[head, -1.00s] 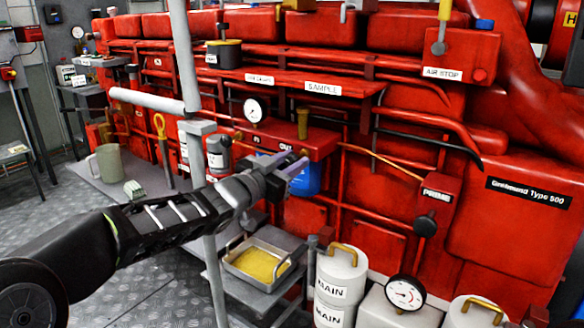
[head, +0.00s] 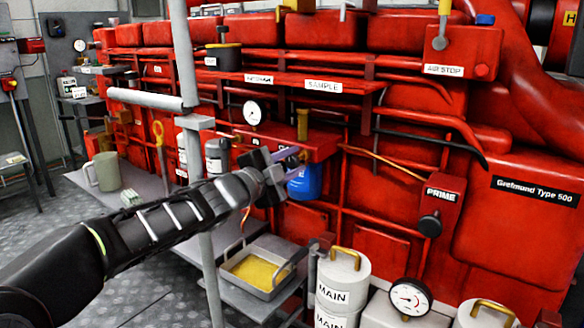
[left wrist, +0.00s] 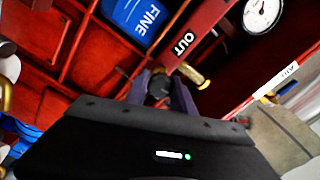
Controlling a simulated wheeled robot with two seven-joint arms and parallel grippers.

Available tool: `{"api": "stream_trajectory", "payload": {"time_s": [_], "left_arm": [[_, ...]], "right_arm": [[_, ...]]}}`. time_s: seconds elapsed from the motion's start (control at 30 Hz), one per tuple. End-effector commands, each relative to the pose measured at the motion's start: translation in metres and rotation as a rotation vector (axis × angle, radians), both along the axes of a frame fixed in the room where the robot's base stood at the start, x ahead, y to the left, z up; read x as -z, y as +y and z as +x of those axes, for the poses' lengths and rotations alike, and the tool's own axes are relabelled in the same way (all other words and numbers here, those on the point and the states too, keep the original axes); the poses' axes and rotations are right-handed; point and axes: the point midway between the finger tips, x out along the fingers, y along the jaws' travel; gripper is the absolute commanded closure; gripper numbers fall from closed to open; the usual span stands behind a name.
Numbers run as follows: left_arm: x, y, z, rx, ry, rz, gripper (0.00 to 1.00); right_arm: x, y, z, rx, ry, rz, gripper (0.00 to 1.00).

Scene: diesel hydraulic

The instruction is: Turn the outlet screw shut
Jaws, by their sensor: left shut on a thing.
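A red filter head (head: 318,148) with a blue canister (head: 303,183) under it is mounted on the engine's side. In the left wrist view the head (left wrist: 212,25) bears the label OUT, and the canister (left wrist: 135,18) reads FINE. My left gripper (head: 294,158) is at the head's front. In the left wrist view my left gripper (left wrist: 164,90) has its two fingers shut on a dark round knob, the outlet screw (left wrist: 158,86), beside the OUT label. In the head view the fingers and wrist hide most of the screw. My right gripper is not in view.
A brass fitting (left wrist: 192,74) stands close beside the fingers. A grey post (head: 186,60) rises near my left forearm. A tray of yellow material (head: 258,272) and white MAIN canisters (head: 343,280) stand below. A pressure gauge (head: 253,112) is above the gripper.

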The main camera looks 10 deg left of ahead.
Motion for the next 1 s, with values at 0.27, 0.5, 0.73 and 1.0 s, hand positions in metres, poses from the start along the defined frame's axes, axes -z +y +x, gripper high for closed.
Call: {"api": "stream_trajectory", "payload": {"time_s": [0.27,0.5,0.73,1.0], "left_arm": [[0.0025,0.0,0.0001,0.0,-0.055,0.144,1.0],[0.0018,0.0,0.0001,-0.001,-0.071,0.188,1.0],[0.0017,0.0,0.0001,-0.001,-0.072,0.192,1.0],[0.0015,0.0,0.0001,0.0,-0.073,0.189,0.59]], "right_arm": [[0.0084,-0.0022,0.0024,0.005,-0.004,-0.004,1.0],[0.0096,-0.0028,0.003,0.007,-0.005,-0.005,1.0],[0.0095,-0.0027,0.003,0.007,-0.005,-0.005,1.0],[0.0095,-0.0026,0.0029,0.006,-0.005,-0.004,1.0]]}}
